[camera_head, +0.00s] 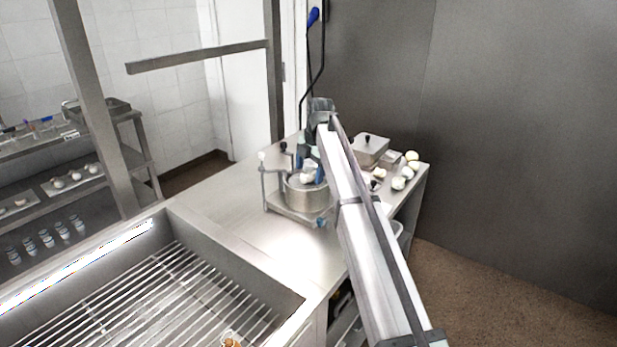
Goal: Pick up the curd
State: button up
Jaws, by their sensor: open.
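A white lump, which looks like the curd (307,178), shows at the top of a round metal basket or pot (305,199) on the steel table. My gripper (309,166) is at the far end of my arm, right over the basket, pointing down with its bluish fingers apart on either side of the white lump. I cannot tell whether the fingers touch it. My arm hides part of the basket's right side and the table behind it.
The basket sits on a small metal stand or tray (295,214) with upright posts. A lidded metal box (369,149) and several whitish round pieces (399,183) lie on the table's right part. A slatted steel basin (165,300) is in front. The table's left part is clear.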

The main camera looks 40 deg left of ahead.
jog(key=shift+a+f, duration=0.15)
jog(key=shift+f, duration=0.5)
jog(key=c, duration=1.2)
jog(key=shift+r, duration=0.1)
jog(key=shift+c, duration=0.2)
